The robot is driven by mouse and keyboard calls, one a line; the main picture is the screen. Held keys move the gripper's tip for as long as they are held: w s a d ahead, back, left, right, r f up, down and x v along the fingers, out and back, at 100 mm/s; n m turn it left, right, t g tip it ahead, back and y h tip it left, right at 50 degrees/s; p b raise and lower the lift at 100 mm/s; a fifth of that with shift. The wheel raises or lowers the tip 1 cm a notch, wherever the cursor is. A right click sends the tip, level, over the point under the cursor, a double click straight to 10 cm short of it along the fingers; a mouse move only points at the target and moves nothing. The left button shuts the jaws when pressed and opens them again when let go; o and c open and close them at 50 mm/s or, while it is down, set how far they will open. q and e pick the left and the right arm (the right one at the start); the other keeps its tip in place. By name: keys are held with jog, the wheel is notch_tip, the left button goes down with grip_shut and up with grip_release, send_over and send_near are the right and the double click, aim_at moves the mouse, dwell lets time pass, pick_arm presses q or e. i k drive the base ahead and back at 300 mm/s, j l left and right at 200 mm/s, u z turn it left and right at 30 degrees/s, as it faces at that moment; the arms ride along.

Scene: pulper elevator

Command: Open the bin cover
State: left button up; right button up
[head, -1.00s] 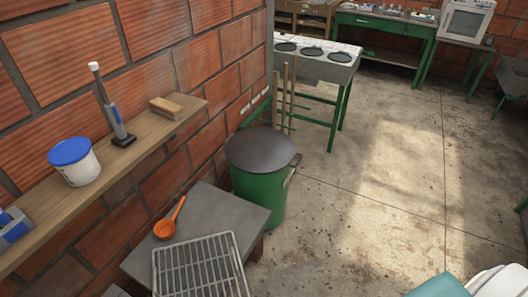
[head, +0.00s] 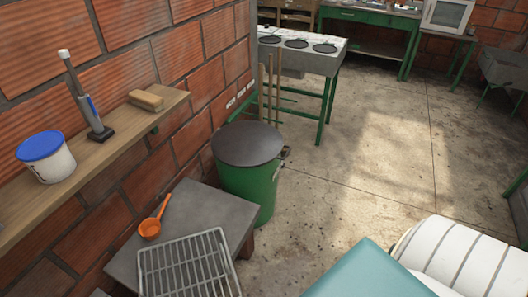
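A green bin (head: 252,193) stands on the floor against the brick wall, just behind a low grey table. Its flat, dark round cover (head: 248,144) lies on top and closes it. A handle (head: 285,153) shows at the bin's right side near the rim. Neither of my grippers is in the head view, so their state is hidden.
A grey table (head: 185,210) with a wire rack (head: 188,268) and an orange ladle (head: 153,222) stands before the bin. A wooden shelf (head: 95,165) runs along the wall. Wooden poles (head: 269,90) stand behind the bin. Open concrete floor (head: 350,170) lies to its right.

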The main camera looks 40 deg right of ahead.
aim_at(243, 144)
jog(key=l+u, duration=0.35)
jog(key=l, duration=0.4)
jog(key=l+u, duration=0.35)
jog(key=l, duration=0.4)
jog(key=k, duration=0.05)
